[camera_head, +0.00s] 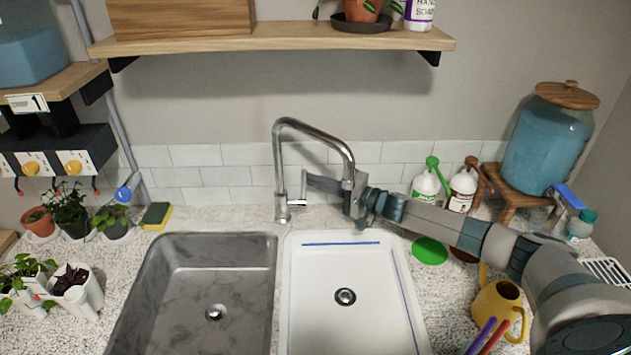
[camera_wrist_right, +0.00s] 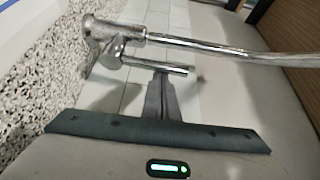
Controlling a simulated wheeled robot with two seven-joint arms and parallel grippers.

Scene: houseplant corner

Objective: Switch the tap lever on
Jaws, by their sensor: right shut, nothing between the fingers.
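The chrome tap (camera_head: 281,160) stands behind the two sinks, its tall spout arching to the right. Its lever (camera_head: 303,188) sticks up at the right side of the tap's base. The lever also shows in the right wrist view as a short chrome bar (camera_wrist_right: 150,66) beside the long tap tube (camera_wrist_right: 200,44). My right gripper (camera_head: 313,181) reaches in from the right, passing by the spout's end. Its fingers (camera_wrist_right: 161,92) are shut and empty, with the tips at the lever's bar; I cannot tell whether they touch. My left gripper is not in view.
The steel sink (camera_head: 150,285) is at left, the white sink (camera_head: 290,310) at right. A green bottle (camera_head: 425,187), a brown bottle (camera_head: 463,188) and a blue water jar (camera_head: 545,145) stand behind my right arm. A yellow watering can (camera_head: 497,308) stands front right. A shelf (camera_head: 270,40) hangs above.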

